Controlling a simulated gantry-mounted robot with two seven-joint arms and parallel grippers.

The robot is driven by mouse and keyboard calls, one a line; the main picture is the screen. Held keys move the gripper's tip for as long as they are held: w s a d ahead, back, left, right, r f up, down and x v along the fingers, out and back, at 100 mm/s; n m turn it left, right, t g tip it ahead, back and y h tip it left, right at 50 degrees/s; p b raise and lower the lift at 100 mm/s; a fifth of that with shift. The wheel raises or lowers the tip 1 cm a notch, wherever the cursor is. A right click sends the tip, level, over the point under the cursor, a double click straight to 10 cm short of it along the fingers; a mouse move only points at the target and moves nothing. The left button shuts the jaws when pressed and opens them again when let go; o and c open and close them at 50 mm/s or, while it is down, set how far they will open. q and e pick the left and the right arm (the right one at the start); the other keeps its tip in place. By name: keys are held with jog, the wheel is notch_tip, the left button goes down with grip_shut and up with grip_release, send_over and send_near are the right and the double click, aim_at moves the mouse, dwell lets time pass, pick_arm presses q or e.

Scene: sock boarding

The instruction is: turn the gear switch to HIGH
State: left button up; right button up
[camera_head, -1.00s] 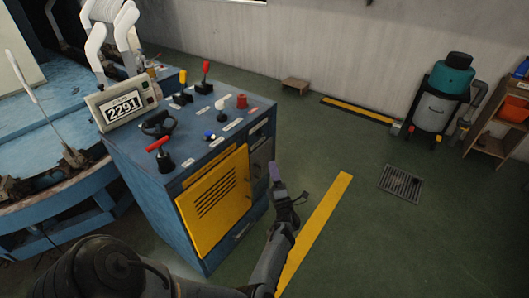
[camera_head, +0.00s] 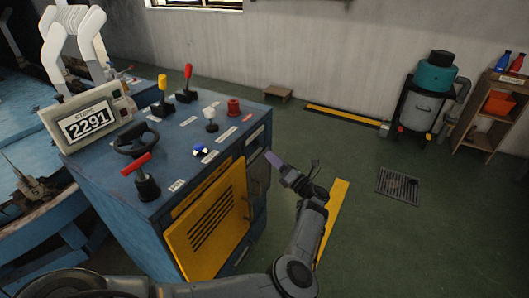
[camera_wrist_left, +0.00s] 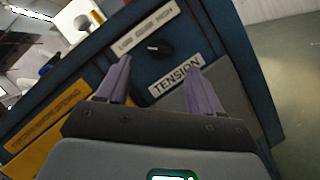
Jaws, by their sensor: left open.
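A small black rotary knob (camera_wrist_left: 154,49) sits on the blue panel in the left wrist view. A white label (camera_wrist_left: 145,30) above it seems to read LOW, a small middle word and HIGH. A TENSION label (camera_wrist_left: 176,75) is below it. The knob's exact pointing direction is too small to tell. My left gripper (camera_wrist_left: 158,80) is open, with purple fingers spread on either side of the knob's line and nothing between them. In the head view my left gripper (camera_head: 275,160) is beside the right part of the cabinet front. My right gripper is not in view.
The blue control cabinet (camera_head: 150,205) has a yellow vented door (camera_head: 208,222). On top are a red T-handle (camera_head: 138,165), a black handwheel (camera_head: 135,140), upright levers and a counter display (camera_head: 88,124) reading 2291.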

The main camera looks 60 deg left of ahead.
aim_at(258, 144)
pick_arm(q)
jog(key=b+x, duration=0.1)
jog(key=x, duration=0.5)
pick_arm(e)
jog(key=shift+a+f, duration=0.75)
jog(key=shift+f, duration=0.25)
pick_arm(q)
jog(key=shift+a, duration=0.15)
jog(key=shift+c, duration=0.5)
jog(key=c, duration=0.9)
jog(key=shift+c, duration=0.3)
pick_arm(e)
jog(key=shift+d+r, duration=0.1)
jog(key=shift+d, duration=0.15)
